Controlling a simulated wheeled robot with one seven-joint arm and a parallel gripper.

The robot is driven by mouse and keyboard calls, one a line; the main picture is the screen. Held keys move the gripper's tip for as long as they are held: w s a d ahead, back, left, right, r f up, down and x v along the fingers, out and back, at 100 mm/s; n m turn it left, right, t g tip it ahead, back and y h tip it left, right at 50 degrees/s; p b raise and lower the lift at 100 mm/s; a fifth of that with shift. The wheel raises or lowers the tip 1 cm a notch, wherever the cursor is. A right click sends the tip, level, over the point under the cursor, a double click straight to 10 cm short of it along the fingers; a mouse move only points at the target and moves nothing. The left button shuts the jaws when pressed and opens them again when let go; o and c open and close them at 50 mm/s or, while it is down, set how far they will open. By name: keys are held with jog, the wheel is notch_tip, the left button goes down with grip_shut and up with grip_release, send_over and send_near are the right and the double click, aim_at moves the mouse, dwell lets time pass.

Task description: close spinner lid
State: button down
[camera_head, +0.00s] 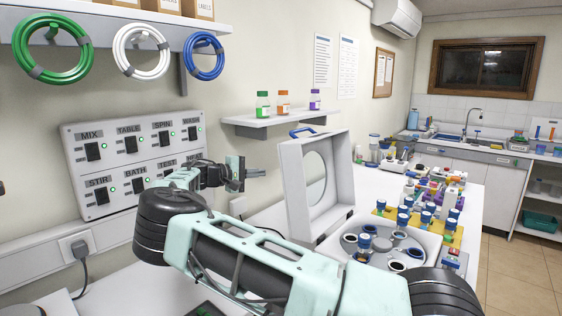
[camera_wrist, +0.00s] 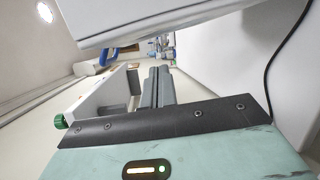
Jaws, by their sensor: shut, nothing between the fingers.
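The spinner (camera_head: 432,240) is a white box on the bench in the head view. In the wrist view, the closed fingers (camera_wrist: 158,84) show below a large pale panel (camera_wrist: 180,18), which looks like the lid. My arm hides the spinner's lower front.
A wall panel with labelled switches (camera_head: 133,160) is left of my gripper. A shelf (camera_head: 290,130) with small bottles is behind. Racks of vials (camera_head: 440,222) crowd the bench to the right. A dark cable (camera_wrist: 283,50) hangs at right in the wrist view.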

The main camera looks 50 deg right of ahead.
aim_at(281, 159)
jog(key=shift+s+d+r+n+t+h+p, duration=0.15)
jog(key=shift+s+d+r+h+p, duration=0.3)
jog(key=shift+d+p, duration=0.85)
jog(key=shift+s+d+r+n+t+h+p, duration=0.1)
jog(key=shift+s+d+r+h+p, duration=0.35)
jog(key=shift+d+p, duration=0.9)
jog(key=shift+s+d+r+n+t+h+p, duration=0.15)
jog(key=shift+s+d+r+p, duration=0.3)
jog(key=shift+d+r+p, duration=0.8)
jog(key=shift+d+f+b, duration=0.35)
jog(key=shift+f+b, duration=0.05)
jog(key=shift+f, duration=0.1)
